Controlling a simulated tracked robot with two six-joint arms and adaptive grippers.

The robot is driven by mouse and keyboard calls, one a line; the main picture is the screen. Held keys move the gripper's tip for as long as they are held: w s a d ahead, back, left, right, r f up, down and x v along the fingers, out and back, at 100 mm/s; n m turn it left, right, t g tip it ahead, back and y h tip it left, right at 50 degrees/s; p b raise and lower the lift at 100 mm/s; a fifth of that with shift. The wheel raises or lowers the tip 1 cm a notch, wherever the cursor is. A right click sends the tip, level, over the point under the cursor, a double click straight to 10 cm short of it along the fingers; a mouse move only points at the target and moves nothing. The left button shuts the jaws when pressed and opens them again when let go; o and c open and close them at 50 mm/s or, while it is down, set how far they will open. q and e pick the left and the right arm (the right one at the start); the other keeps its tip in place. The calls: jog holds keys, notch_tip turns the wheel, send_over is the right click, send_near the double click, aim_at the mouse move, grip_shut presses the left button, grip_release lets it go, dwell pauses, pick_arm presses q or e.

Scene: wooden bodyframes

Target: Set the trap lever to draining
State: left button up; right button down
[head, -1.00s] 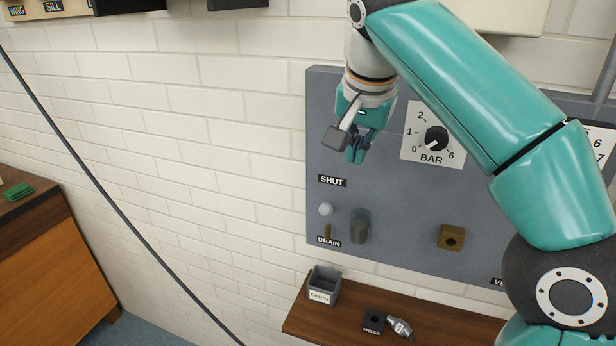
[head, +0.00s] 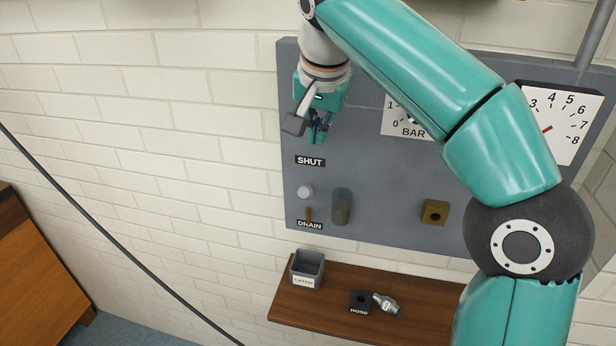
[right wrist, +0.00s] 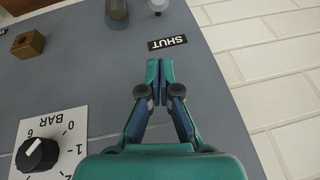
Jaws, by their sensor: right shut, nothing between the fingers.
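The trap lever's pale round knob (head: 305,192) is on the grey panel, between the SHUT label (head: 310,161) and the DRAIN label (head: 309,225). A short brass stem (head: 308,214) shows below the knob, by the DRAIN label. The knob also shows at the top of the right wrist view (right wrist: 158,5), beyond the SHUT label (right wrist: 167,43). My right gripper (head: 318,138) is shut and empty, above the SHUT label in the head view. Its fingertips (right wrist: 159,64) point toward that label in the right wrist view, apart from the knob. My left gripper is not in view.
A dark cylinder (head: 341,208) sits right of the knob, and a brass block (head: 435,212) is farther right. The BAR dial (head: 412,119) is partly behind my right arm. Below, a wooden shelf (head: 425,318) holds a CATCH box (head: 307,268), a HOSE block (head: 360,302) and a metal fitting (head: 385,304).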

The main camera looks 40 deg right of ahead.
send_over(309, 187)
jog(key=d, duration=0.2)
jog(key=f, duration=0.5)
jog(key=shift+w+a+f+b, duration=0.15)
jog(key=shift+w+f+b, duration=0.05)
jog(key=shift+f+b, duration=0.2)
jog(key=f, duration=0.1)
jog(key=a+f, duration=0.1)
jog(key=shift+s+a+f, duration=0.1)
jog(key=shift+a+f, duration=0.05)
jog(key=shift+f, duration=0.2)
jog(key=shift+a+f, duration=0.2)
jog(key=shift+f, duration=0.3)
